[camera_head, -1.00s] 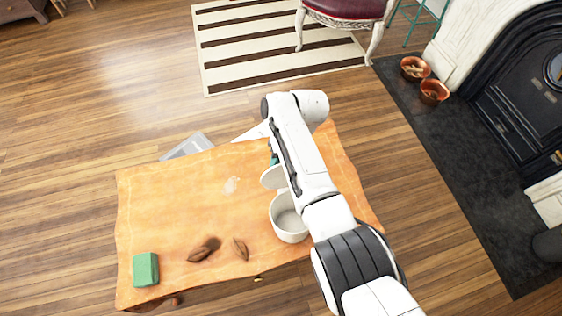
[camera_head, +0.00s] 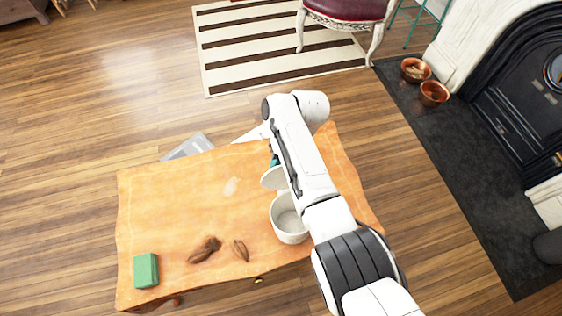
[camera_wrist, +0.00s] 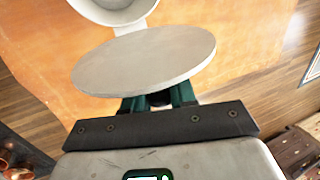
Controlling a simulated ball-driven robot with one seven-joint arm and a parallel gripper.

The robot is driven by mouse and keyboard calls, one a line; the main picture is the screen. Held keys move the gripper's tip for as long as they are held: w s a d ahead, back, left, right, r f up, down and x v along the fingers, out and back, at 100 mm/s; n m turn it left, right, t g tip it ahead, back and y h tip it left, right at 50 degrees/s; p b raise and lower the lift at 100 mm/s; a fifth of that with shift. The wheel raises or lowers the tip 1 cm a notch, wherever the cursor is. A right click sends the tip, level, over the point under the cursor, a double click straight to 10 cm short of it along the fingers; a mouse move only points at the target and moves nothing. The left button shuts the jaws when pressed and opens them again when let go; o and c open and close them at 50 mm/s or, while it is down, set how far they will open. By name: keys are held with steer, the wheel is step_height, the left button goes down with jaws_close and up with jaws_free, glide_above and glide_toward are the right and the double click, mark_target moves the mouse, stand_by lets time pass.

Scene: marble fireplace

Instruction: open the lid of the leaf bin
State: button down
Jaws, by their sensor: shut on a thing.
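The leaf bin (camera_head: 289,222) is a round white container on the orange-covered table (camera_head: 180,205), partly behind my arm. Its round lid (camera_head: 272,179) stands open, tilted up at the bin's far side, and the bin's hollow inside shows. In the wrist view the lid (camera_wrist: 145,62) is a flat pale disc in front of my gripper, and the bin (camera_wrist: 110,6) is at the top edge. My gripper (camera_wrist: 158,97) has teal fingers shut at the lid's edge; the exact contact is hidden under the disc. It also shows beyond the lid in the head view (camera_head: 275,160).
Dried brown leaves (camera_head: 205,250) and another leaf (camera_head: 240,250) lie left of the bin. A green block (camera_head: 146,270) sits near the table's front left corner. A grey object (camera_head: 188,147) shows past the table's far edge. The table's left middle is mostly clear.

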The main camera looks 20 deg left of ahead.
steer(key=c, duration=1.3)
jaws_free()
steer(key=shift+s+d+f, duration=0.15)
steer(key=shift+s+f, duration=0.1)
steer(key=shift+f, duration=0.15)
steer(key=o, duration=0.4)
steer(key=shift+w+r, duration=0.1)
steer(key=shift+r, duration=0.05)
steer(key=shift+w+r, duration=0.1)
steer(key=shift+r, duration=0.1)
steer(key=shift+w+r, duration=0.1)
steer(key=shift+r, duration=0.2)
steer(key=p+v, duration=0.1)
steer(key=v, duration=0.8)
steer(key=shift+r, duration=0.35)
steer(key=shift+w+d, duration=0.1)
steer(key=shift+d, duration=0.05)
